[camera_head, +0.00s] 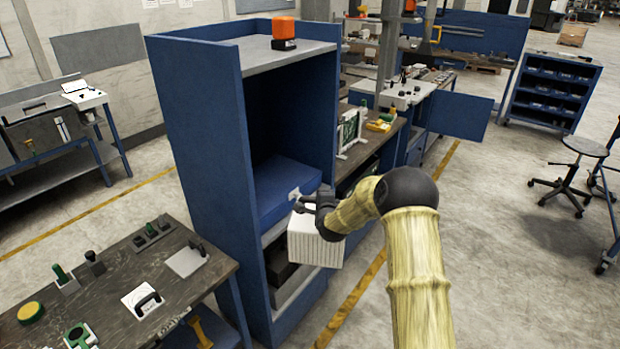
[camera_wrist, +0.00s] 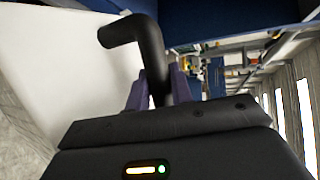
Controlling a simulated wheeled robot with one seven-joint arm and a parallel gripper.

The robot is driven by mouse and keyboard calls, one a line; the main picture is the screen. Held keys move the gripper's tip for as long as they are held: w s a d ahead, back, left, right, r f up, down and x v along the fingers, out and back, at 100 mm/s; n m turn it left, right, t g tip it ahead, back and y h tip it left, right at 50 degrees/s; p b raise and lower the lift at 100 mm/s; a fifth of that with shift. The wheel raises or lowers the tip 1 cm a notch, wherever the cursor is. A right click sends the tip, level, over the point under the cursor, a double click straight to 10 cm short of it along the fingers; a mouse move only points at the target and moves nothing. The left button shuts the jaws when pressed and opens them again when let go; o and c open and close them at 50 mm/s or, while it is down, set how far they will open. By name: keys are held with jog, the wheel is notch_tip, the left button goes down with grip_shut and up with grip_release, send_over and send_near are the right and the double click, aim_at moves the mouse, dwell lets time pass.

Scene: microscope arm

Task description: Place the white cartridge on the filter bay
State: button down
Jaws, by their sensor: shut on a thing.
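The white cartridge (camera_head: 316,240) is a pleated white box hanging below my gripper (camera_head: 312,203), in front of the tall blue cabinet (camera_head: 205,130). In the wrist view, my gripper (camera_wrist: 158,90) is shut on the cartridge's black bent handle (camera_wrist: 135,32). The cartridge's smooth white face (camera_wrist: 60,65) fills the left of that view. No part is clearly marked as the filter bay. The cabinet has an open upper space with a blue block (camera_head: 283,186) inside. Below it is a lower grey-framed opening (camera_head: 295,290), partly hidden by the cartridge.
An orange beacon (camera_head: 284,32) stands on the cabinet top. A workbench (camera_head: 115,270) with small tools is at the lower left. Another bench with a green board (camera_head: 350,130) adjoins the cabinet's right side. Open floor (camera_head: 500,260) lies to the right, with a stool (camera_head: 575,170) farther off.

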aim_at(335, 256)
jog(key=shift+m+h, duration=0.3)
jog(key=shift+h, duration=0.1)
jog(key=s+d+f, duration=0.1)
jog(key=s+f, duration=0.1)
jog(key=f, duration=0.3)
jog(key=s+d+f+b, duration=0.1)
jog(key=s+f, duration=0.2)
jog(key=f, duration=0.2)
jog(key=s+d+f+b, duration=0.1)
jog(key=s+f, duration=0.1)
jog(key=f, duration=0.3)
jog(key=shift+s+d+f, duration=0.1)
jog(key=shift+s+d, duration=0.15)
jog(key=shift+d, duration=0.15)
jog(key=s+d+f+b, duration=0.1)
jog(key=s+f+b, duration=0.1)
jog(key=s+f, duration=0.9)
jog(key=s, duration=0.2)
jog(key=shift+s+d+f, duration=0.15)
jog(key=shift+s+d, duration=0.1)
jog(key=shift+s, duration=0.1)
